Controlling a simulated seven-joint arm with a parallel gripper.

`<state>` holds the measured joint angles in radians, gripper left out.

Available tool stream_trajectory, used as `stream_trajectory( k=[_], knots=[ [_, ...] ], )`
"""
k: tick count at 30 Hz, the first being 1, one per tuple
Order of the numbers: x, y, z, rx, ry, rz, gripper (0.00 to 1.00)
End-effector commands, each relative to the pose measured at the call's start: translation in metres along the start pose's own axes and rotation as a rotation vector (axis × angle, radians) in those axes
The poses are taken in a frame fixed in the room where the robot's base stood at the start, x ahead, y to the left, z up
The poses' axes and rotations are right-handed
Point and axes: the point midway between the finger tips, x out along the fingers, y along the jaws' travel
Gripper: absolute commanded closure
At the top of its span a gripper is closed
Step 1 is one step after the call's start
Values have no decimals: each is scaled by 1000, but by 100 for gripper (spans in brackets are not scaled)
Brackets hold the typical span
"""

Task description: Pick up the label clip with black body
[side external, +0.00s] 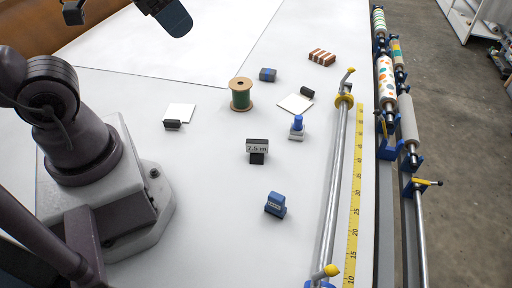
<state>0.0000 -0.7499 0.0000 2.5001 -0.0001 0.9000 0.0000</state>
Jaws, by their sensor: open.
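The label clip with black body (257,151) stands upright near the middle of the white table in the side external view. A blue clip-like block (275,204) with a small label stands below the black clip.
A green thread spool (241,95), blue-topped stamp (297,128), dark-blue block (268,75), striped block (322,57) and two white cards with black clips (180,113) (295,103) surround it. A metal bar (338,185) and yellow ruler (354,190) run along the right edge.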

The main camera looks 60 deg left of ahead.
Motion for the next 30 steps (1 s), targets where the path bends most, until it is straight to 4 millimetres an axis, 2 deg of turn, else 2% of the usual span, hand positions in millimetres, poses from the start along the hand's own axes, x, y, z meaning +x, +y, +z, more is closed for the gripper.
stream_trajectory(
  k=[1, 5, 6, 13, 16, 20, 23, 30],
  knots=[
    [0, 0, 0, 0, 0, 0, 46],
    [0, 0, 0, 0, 0, 0, 16],
    [0, 0, 0, 0, 0, 0, 13],
    [0, 0, 0, 1, 0, 1, 13],
    [4, 7, 1, 31, -22, 16, 13],
    [28, 25, 7, 114, -147, 48, 13],
    [54, 40, 14, 233, -279, 44, 13],
    [113, 64, 39, 631, -588, -64, 13]
  ],
)
